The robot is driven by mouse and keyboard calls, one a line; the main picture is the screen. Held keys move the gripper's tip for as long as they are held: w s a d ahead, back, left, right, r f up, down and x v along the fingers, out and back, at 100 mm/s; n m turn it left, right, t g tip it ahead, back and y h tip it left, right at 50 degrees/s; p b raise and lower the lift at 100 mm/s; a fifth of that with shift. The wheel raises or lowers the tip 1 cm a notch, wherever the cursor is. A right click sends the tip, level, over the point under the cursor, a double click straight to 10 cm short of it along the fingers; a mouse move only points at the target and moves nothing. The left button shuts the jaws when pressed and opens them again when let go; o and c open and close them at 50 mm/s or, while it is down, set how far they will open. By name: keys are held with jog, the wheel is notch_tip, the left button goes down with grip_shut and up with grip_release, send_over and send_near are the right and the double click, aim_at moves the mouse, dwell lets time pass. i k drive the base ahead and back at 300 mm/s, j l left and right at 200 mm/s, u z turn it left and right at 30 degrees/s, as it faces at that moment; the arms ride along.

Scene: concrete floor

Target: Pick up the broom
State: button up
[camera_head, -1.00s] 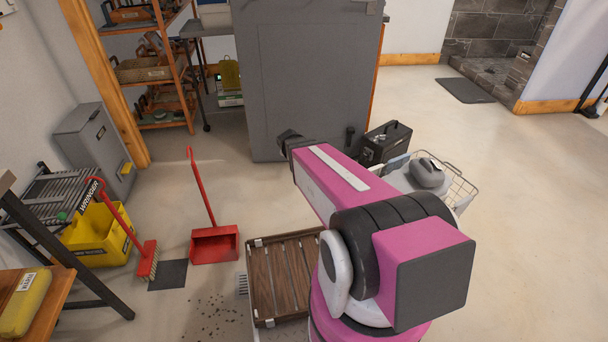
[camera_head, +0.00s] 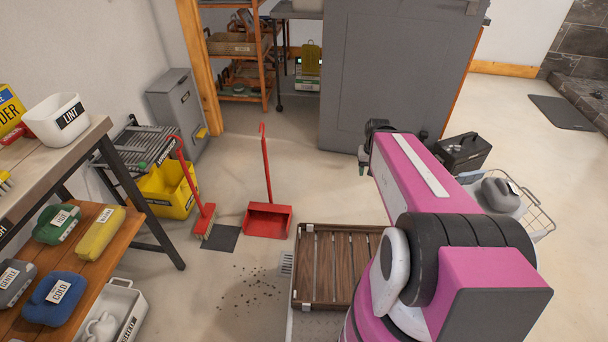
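The broom (camera_head: 205,214) has a red handle and a red head with pale bristles. It stands on the floor left of centre, its handle leaning left against or in front of the yellow wringer bucket (camera_head: 168,194). A red long-handled dustpan (camera_head: 267,221) stands upright just right of it. My gripper (camera_head: 367,150) is at the far end of my pink arm, well to the right of the broom and apart from it. It is small and dark, and its fingers are not clear enough to tell open from shut.
A slatted wooden tray (camera_head: 299,270) lies in front of my arm. Scattered dark debris (camera_head: 250,290) and a dark floor square (camera_head: 222,238) are near the broom. A workbench (camera_head: 60,150) with a lower shelf stands at left, a grey cabinet (camera_head: 395,75) behind. Floor between dustpan and cabinet is clear.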

aim_at(203, 228)
jog(key=u, duration=1.75)
